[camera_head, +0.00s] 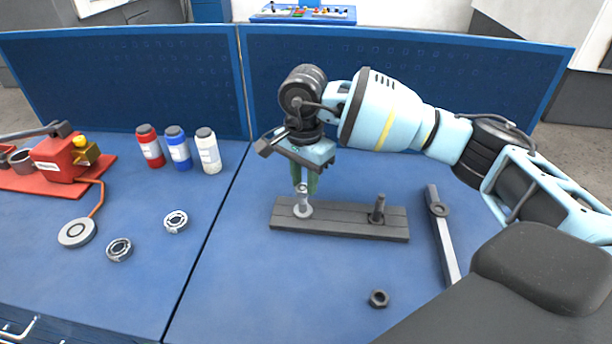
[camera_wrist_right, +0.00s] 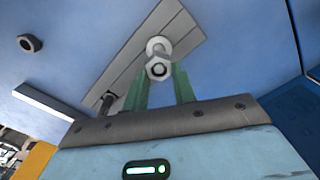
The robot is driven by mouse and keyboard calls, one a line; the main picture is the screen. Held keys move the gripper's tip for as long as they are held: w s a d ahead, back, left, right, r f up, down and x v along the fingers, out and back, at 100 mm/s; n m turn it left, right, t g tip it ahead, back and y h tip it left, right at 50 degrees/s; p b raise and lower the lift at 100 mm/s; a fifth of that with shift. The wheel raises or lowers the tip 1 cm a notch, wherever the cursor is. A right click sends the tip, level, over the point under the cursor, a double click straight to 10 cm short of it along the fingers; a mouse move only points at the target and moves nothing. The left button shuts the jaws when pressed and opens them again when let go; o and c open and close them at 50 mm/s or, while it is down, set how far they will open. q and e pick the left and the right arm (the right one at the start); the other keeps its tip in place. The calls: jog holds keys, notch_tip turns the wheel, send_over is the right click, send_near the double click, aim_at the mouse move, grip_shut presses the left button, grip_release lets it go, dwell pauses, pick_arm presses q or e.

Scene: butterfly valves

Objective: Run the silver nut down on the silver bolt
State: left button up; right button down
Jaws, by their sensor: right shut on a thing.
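The silver bolt (camera_head: 303,207) stands upright at the left end of a grey bar (camera_head: 340,223) on the blue bench. My right gripper (camera_head: 304,187) points down over it, its green fingers shut on the silver nut (camera_head: 302,188) at the bolt's top. The right wrist view shows the nut (camera_wrist_right: 158,68) between the fingers (camera_wrist_right: 160,80), in line with the bolt; how far it is threaded cannot be told. A dark bolt (camera_head: 378,209) stands at the bar's right end. A dark nut (camera_head: 378,298) lies on the bench in front. My left gripper is not in view.
A grey wrench-like bar (camera_head: 443,235) lies right of the bolt bar. Three bottles (camera_head: 179,149), two bearings (camera_head: 175,221) and a red device (camera_head: 60,155) are on the left bench. Blue panels (camera_head: 400,95) stand behind. Bench in front of the bar is mostly clear.

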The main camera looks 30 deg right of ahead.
jog(key=m+p, duration=0.1)
jog(key=m, duration=0.2)
jog(key=m+p, duration=0.2)
jog(key=m, duration=0.2)
jog(key=m+p, duration=0.1)
jog(key=m, duration=0.2)
jog(key=shift+s+a+r+m, duration=0.2)
jog(key=shift+s+r+m, duration=0.05)
jog(key=shift+r+m, duration=0.15)
jog(key=shift+f+m+p, duration=0.15)
jog(key=shift+m+p, duration=0.2)
jog(key=shift+m, duration=0.25)
jog(key=shift+f+m, duration=0.25)
jog(key=shift+m, duration=0.85)
jog(key=m, duration=0.3)
jog(key=shift+s+a, duration=0.1)
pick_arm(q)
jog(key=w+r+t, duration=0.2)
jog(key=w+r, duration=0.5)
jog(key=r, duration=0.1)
pick_arm(e)
jog(key=m, duration=0.4)
jog(key=c, duration=1.4)
grip_release()
jog(key=shift+o, duration=0.2)
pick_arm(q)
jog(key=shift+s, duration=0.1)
